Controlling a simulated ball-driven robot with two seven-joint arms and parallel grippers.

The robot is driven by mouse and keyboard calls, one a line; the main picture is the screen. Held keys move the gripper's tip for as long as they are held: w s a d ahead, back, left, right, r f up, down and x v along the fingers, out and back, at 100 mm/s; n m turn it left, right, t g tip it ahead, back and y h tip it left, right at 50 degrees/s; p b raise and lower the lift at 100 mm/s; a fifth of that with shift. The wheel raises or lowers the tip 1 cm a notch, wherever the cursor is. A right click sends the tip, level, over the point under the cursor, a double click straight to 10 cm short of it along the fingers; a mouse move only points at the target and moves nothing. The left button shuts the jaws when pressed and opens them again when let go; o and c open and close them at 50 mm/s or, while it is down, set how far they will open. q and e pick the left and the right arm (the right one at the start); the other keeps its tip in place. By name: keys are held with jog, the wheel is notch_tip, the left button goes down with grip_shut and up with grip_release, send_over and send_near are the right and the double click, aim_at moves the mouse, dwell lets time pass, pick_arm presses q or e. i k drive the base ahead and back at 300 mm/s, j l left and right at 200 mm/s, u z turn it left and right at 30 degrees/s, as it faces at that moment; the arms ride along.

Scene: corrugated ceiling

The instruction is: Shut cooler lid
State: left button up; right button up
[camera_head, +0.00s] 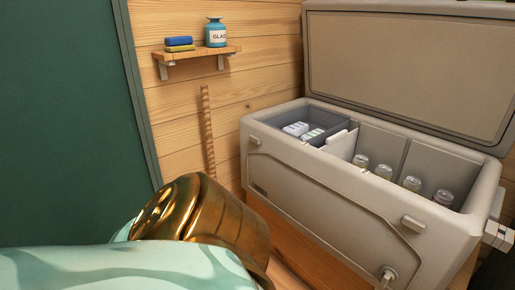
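The beige cooler (300,171) stands at the right, on a wooden base. Its lid (411,65) is fully raised, standing upright behind the open box, with its inner face toward me. Inside are dividers, a grey bin with white packs (296,129) at the left, and several cans (384,171) toward the right. A teal-patterned and bronze-coloured arm part, which looks like mine, fills the lower left of the view. No gripper fingers show in this view.
A wooden stick (208,131) leans on the wall. A dark green panel (65,125) stands at the left.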

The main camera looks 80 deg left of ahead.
aim_at(445, 70)
jog(key=u, duration=1.75)
jog(key=i+j, duration=0.15)
jog(key=i, duration=0.25)
